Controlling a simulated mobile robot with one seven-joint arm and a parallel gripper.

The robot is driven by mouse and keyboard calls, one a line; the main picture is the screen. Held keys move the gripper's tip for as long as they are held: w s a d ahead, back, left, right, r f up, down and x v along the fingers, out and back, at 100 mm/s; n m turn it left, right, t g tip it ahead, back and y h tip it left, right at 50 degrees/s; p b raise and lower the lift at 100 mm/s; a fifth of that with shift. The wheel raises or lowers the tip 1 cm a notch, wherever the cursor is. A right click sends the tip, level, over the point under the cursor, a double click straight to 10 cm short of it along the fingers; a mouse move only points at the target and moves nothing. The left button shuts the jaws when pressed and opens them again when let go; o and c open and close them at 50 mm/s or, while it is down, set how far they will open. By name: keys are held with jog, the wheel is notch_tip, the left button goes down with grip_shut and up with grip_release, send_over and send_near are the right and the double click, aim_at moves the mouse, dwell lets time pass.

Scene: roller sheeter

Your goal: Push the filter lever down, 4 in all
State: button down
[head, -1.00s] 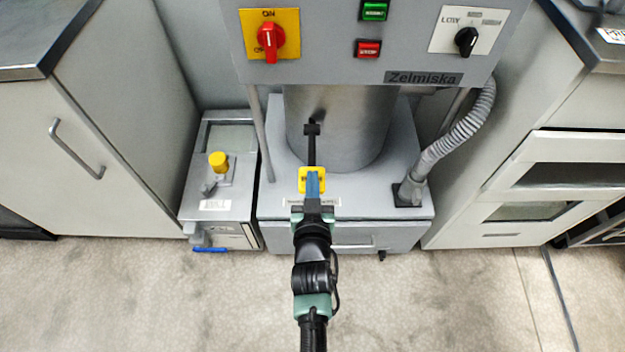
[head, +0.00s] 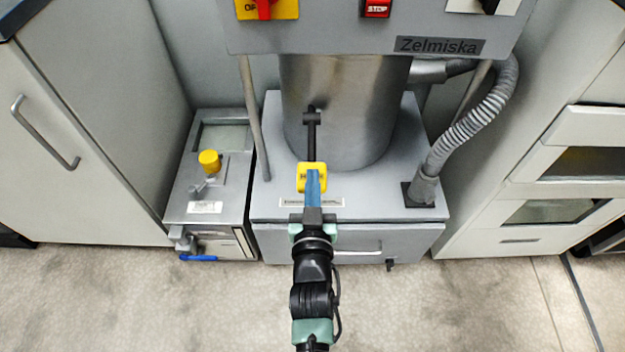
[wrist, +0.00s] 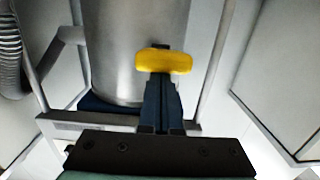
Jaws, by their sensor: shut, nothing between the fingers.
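The filter lever is a black bar (head: 311,138) with a yellow grip (head: 312,172) at its lower end, on the front of the steel cylinder (head: 335,110). In the wrist view the yellow grip (wrist: 164,61) lies right at the fingertips, across them. My gripper (head: 313,178) is shut, with its blue fingers together and nothing between them. The fingertips are at the yellow grip and seem to touch it; I cannot tell for sure. The grip hides part of the lever behind it in the wrist view.
A ribbed grey hose (head: 480,115) runs down to the right of the cylinder. A small grey unit with a yellow knob (head: 209,161) stands at the left. A drawer front (head: 400,240) is below, with cabinets on both sides. The floor in front is clear.

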jog(key=shift+w+f+t+b, duration=0.1)
jog(key=shift+f+t+b, duration=0.8)
jog(key=shift+b, duration=2.1)
jog(key=shift+w+f+t+b, duration=0.1)
jog(key=shift+f+t+b, duration=0.1)
jog(key=shift+f+b, duration=2.1)
jog(key=shift+r+b, duration=0.7)
